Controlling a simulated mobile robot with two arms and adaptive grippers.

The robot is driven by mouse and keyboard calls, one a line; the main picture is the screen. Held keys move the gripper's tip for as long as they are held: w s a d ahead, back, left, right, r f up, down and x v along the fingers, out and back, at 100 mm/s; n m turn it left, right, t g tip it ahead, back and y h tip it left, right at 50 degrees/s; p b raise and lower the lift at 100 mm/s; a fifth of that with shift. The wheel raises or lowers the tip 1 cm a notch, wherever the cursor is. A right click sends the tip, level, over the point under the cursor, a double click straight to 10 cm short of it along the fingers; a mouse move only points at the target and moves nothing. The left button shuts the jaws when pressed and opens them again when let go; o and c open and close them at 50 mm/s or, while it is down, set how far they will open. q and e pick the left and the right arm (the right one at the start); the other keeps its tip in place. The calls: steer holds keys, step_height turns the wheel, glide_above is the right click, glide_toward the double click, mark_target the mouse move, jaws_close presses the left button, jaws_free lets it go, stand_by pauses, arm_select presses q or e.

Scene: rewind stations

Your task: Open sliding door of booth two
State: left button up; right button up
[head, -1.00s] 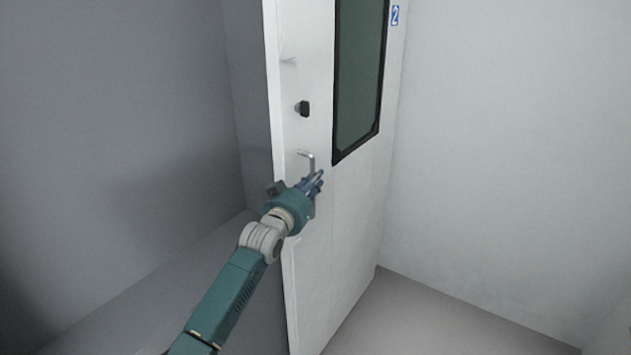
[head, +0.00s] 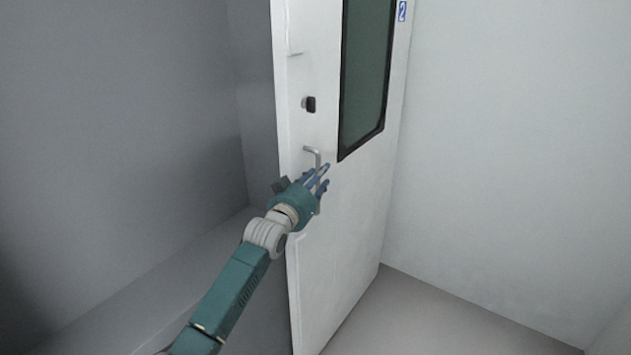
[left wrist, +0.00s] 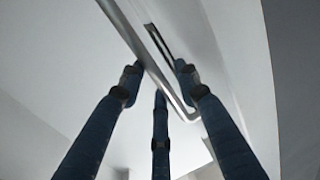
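The white door (head: 345,235) with a dark window stands in the middle of the head view, and a small blue sign with a 2 (head: 402,11) is at its upper right. A metal bar handle (head: 311,150) sits below a black lock knob (head: 310,104) near the door's left edge. My left gripper (head: 322,178) is at the handle, covering part of it. In the left wrist view the handle bar (left wrist: 150,62) runs slantwise between my spread blue fingers, with no clear grip on it. My right gripper is out of view.
A grey wall (head: 120,130) and darker recess lie left of the door's edge. A pale wall (head: 510,150) stands to the right. The grey floor (head: 430,315) in front of the door is clear.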

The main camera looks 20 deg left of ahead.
arm_select(q)
steer(key=s+a, duration=0.2)
steer(key=s, duration=0.9)
steer(key=shift+s, duration=0.4)
steer(key=shift+f, duration=0.1)
